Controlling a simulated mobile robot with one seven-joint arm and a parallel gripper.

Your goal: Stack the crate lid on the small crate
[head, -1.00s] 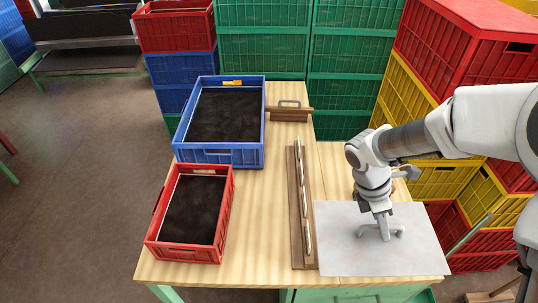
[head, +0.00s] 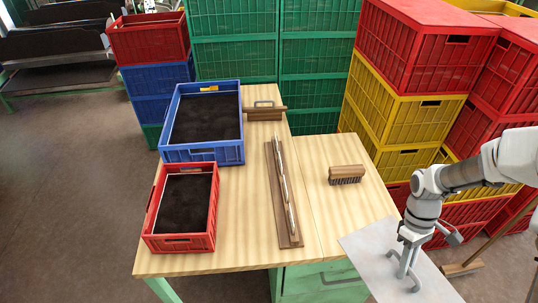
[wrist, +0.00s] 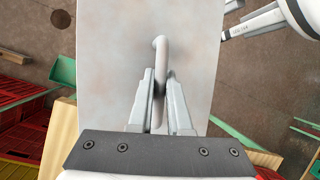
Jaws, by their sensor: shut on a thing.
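The crate lid (head: 372,254) is a flat pale grey sheet with a bar handle in its middle. My gripper (head: 408,262) is shut on that handle and holds the lid at the table's front right corner, partly out past the edge. In the wrist view the handle (wrist: 160,65) stands between my two fingers (wrist: 160,98), and the lid (wrist: 110,40) fills the middle. The small crate (head: 211,232) is red, open-topped and dark inside, at the table's front left. The lid is well apart from it, to its right.
A larger blue crate (head: 203,152) stands behind the red one. A wooden strip with a rod (head: 288,215), a brush (head: 347,174) and a handled wooden block (head: 264,114) lie on the table (head: 240,258). Stacked yellow and red crates (head: 402,120) rise behind on the right.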

